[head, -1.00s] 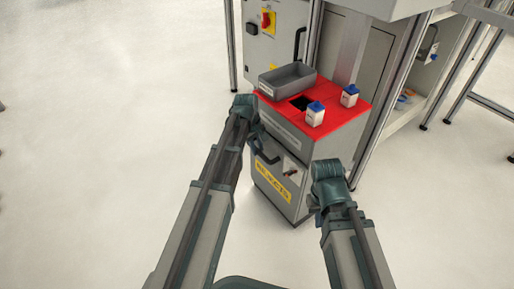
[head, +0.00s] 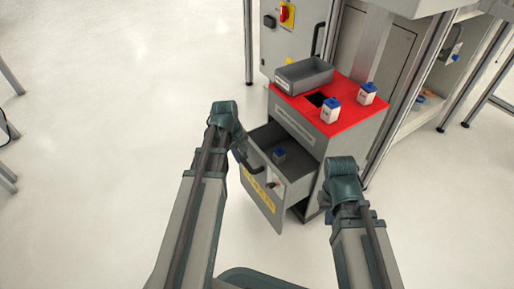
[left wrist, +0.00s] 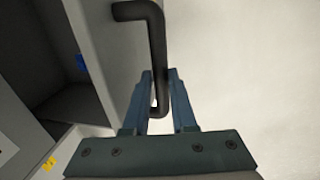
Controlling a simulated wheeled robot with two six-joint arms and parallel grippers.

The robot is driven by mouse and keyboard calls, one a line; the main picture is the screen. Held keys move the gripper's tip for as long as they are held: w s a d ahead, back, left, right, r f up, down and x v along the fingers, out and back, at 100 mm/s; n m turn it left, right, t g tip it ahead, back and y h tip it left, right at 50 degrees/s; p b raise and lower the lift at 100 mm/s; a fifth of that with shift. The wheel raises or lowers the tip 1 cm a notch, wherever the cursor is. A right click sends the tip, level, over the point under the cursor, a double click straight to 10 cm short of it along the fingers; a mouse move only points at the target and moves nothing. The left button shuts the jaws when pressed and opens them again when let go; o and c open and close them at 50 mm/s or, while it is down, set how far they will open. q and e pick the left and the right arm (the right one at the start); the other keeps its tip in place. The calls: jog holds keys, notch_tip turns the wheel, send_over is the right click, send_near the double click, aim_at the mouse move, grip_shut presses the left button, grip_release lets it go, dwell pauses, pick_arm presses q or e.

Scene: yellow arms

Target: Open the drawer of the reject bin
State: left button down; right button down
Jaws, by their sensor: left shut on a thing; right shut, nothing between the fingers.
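The reject bin (head: 338,150) is a grey cabinet with a red top. Its drawer (head: 262,196) is pulled out towards me, with a yellow label on the front. A small blue-capped bottle (head: 280,156) stands inside the drawer. My left gripper (head: 240,150) is at the drawer front's left end. In the left wrist view its fingers (left wrist: 160,100) are shut around the lower end of the dark drawer handle (left wrist: 155,40). The handle also shows in the head view (head: 254,166). My right gripper (head: 325,200) is beside the bin's right front edge, touching nothing visible; its fingertips are mostly hidden.
On the red top (head: 352,98) stand a grey tray (head: 304,76) and two white bottles with blue caps (head: 331,111) (head: 367,94). A cabinet with a red switch (head: 287,14) stands behind. The floor (head: 110,90) to the left is clear.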

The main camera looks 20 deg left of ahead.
pick_arm(q)
jog(key=s+a, duration=0.5)
jog(key=s, duration=0.2)
jog(key=shift+a, duration=0.3)
jog(key=shift+s, duration=0.1)
jog(key=c, duration=0.7)
grip_release()
jog(key=r+p, duration=0.4)
jog(key=s+a+r+p, duration=0.1)
jog(key=r+p, duration=0.4)
jog(key=s+r+p, duration=0.1)
jog(key=r+p, duration=0.3)
jog(key=shift+a+r+p, duration=0.25)
jog(key=shift+r+p, duration=0.05)
